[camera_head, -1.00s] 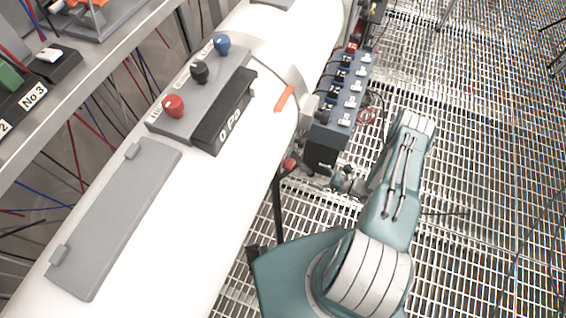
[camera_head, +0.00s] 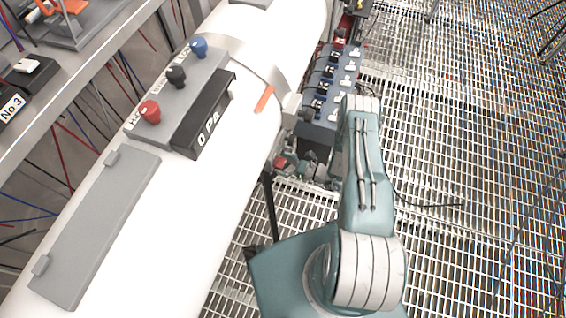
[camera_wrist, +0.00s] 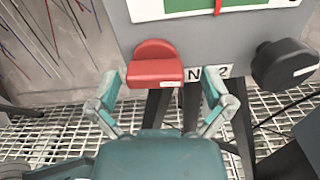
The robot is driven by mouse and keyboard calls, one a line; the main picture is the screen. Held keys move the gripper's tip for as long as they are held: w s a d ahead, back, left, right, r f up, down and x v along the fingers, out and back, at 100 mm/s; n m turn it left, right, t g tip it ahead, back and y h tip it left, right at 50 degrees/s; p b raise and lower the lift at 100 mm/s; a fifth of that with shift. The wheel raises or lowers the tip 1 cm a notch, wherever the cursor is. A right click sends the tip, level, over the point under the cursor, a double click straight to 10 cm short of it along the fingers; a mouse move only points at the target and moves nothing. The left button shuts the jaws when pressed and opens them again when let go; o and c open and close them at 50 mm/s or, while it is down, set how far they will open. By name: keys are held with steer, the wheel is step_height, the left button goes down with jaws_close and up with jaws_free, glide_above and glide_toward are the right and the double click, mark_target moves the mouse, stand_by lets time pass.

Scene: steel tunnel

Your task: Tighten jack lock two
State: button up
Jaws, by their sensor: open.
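A red knob (camera_wrist: 155,66), which looks like the jack lock, sits on the lower part of a grey panel (camera_wrist: 110,22) in the wrist view. A partly covered label (camera_wrist: 222,71) reading "N… 2" is beside it on the right. My gripper (camera_wrist: 161,76) is open, with one finger to the left of the knob and one to its right, the right one overlapping the label. Whether the fingers touch the knob cannot be told. In the head view a small red part (camera_head: 281,162) shows near my gripper, under the white pipe; the gripper itself is mostly hidden there.
A black knob (camera_wrist: 284,64) is right of the red one. Dark legs stand below the panel. The white pipe (camera_head: 215,215) bears a grey control box (camera_head: 180,100) with red, black and blue knobs. A box (camera_head: 322,118) with several switches is beyond my arm. Grating lies open at right.

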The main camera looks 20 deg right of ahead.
steer(key=shift+a, duration=0.35)
steer(key=c, duration=1.1)
steer(key=shift+d+m, duration=0.1)
steer(key=shift+m, duration=0.2)
steer(key=m, duration=0.3)
steer(key=shift+m, duration=0.3)
steer(key=m, duration=0.4)
steer(key=shift+m, duration=0.3)
steer(key=m, duration=0.4)
steer(key=shift+m, duration=1.9)
steer(key=shift+d, duration=0.1)
